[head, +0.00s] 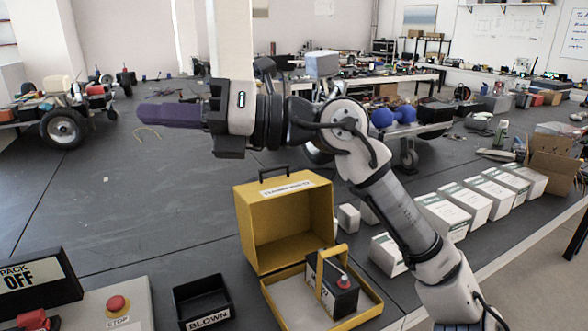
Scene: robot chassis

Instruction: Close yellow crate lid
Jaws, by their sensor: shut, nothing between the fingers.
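The yellow crate (265,285) stands on the dark surface at the lower middle of the head view. Its lid (244,228) is open and stands upright at the back, with a dark handle on top and a white label. A black box with a yellow strap and a red knob, like a battery (337,286), sits inside the crate. My gripper (142,115) is shut and empty, pointing left, in the air above and to the left of the lid, apart from it. My arm passes to the right of the crate.
A black bin (203,302) labelled BLOWN stands left of the crate. A grey panel with a red stop button (117,306) and a black PACK OFF sign (36,283) are at lower left. White boxes (443,217) line the right. The surface left of the lid is clear.

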